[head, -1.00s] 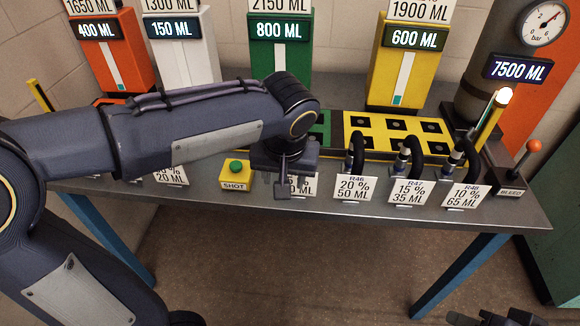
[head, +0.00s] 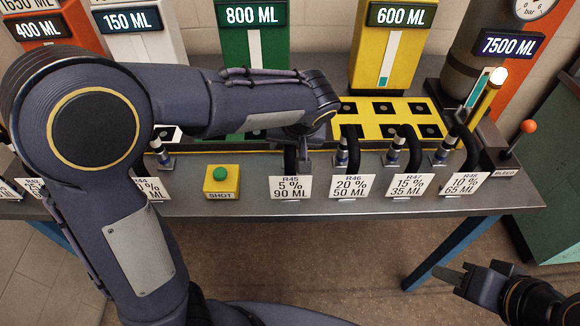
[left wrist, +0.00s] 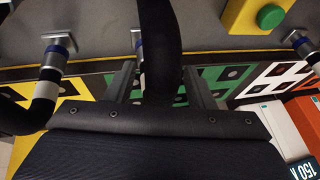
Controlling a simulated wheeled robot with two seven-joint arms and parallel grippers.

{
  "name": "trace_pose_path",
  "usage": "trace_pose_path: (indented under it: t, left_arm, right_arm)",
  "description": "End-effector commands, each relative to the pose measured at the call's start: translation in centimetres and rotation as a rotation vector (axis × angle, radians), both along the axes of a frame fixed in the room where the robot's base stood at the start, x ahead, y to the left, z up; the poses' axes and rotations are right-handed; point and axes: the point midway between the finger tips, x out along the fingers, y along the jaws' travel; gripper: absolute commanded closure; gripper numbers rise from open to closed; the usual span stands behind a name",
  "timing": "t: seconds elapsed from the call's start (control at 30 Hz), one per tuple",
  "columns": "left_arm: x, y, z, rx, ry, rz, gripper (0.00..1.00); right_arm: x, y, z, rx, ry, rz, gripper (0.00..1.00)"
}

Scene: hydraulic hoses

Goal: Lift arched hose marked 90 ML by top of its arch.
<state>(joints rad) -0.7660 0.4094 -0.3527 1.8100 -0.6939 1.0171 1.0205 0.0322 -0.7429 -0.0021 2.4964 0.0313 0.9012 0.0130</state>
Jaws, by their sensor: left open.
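The arched black hose stands behind the card R45 marked 5 % 90 ML (head: 292,187). In the head view my left gripper and forearm hide most of it. In the left wrist view a thick black hose (left wrist: 159,45) runs between the two fingers of my left gripper (left wrist: 160,85). The fingers stand apart, one on each side of it, with no clear contact. In the head view my left gripper (head: 303,150) is over the place behind the 90 ML card. My right gripper (head: 455,277) is low at the right, off the bench; its jaw opening is unclear.
Close to the right stands the arched hose behind the 20 % 50 ML card (head: 352,186), then the 15 % 35 ML hose (head: 411,147) and the 10 % 65 ML hose (head: 468,145). A yellow SHOT box with a green button (head: 220,174) sits left.

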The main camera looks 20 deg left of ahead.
Motion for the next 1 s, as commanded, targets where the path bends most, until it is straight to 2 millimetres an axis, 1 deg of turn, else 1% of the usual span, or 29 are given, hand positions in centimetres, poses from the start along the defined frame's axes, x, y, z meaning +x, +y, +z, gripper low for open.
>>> trace_pose_path:
  t: [0.13,0.5,1.0]
  left_arm:
    - [0.01,0.01,0.01,0.000,0.000,0.001,0.51]
    - [-0.01,0.00,0.04,-0.001,0.000,0.001,1.00]
    - [0.05,-0.03,0.24,-0.002,-0.003,0.001,1.00]
  right_arm:
    - [0.00,0.00,-0.02,0.000,0.000,0.000,0.64]
    - [0.00,0.00,-0.02,0.000,0.000,0.000,0.64]
    - [0.00,0.00,0.00,0.000,0.000,0.000,0.64]
